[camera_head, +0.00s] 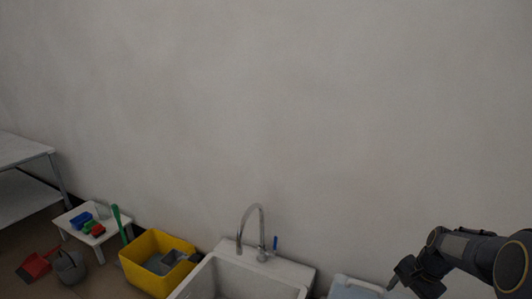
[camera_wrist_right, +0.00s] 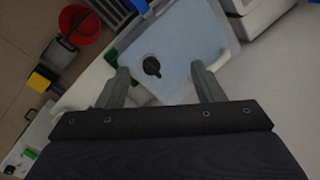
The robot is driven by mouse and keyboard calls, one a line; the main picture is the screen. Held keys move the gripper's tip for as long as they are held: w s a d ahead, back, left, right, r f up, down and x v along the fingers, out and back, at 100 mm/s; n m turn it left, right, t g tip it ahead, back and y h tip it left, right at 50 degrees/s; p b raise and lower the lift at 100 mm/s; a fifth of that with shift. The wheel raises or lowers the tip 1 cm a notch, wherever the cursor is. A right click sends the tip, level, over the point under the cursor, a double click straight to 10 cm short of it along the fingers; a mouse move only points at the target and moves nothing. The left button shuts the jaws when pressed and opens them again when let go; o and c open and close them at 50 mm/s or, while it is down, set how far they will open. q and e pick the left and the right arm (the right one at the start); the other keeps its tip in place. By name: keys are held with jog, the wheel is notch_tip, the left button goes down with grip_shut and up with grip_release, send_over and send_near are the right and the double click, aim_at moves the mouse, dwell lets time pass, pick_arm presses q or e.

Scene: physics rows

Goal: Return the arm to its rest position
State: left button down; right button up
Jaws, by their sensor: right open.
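My right arm comes in from the right edge in the head view, and its gripper (camera_head: 391,284) points down to the left at the lower right. In the right wrist view the two fingers of my right gripper (camera_wrist_right: 162,86) stand wide apart with nothing between them. A pale blue container (camera_wrist_right: 180,50) with a dark round cap lies beyond and below the fingers; the gripper is apart from it, as far as I can tell. The container (camera_head: 355,288) also shows at the bottom edge of the head view, partly cut off. My left gripper is not in view.
A white sink (camera_head: 285,273) with a tall faucet (camera_head: 251,218) stands at bottom centre. Left of it are a yellow bin (camera_head: 142,270), a small white table (camera_head: 112,228), a grey bucket (camera_head: 70,268) and a red dustpan (camera_head: 35,266). A red bucket (camera_wrist_right: 79,24) shows in the wrist view.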

jog(key=s+a+r+n+t+y, duration=0.1)
jog(key=s+a+r+n, duration=0.2)
jog(key=s+a+r, duration=0.3)
jog(key=s+a+r+n+t+y, duration=0.1)
jog(key=s+a+r+n, duration=0.25)
jog(key=s+a, duration=0.4)
jog(key=s+a+r+n+t, duration=0.2)
jog(key=s+a+n, duration=0.25)
jog(key=s, duration=0.65)
notch_tip(320, 180, up, 21)
jog(key=p, duration=2.1)
jog(key=shift+a+p, duration=0.15)
jog(key=shift+p, duration=0.2)
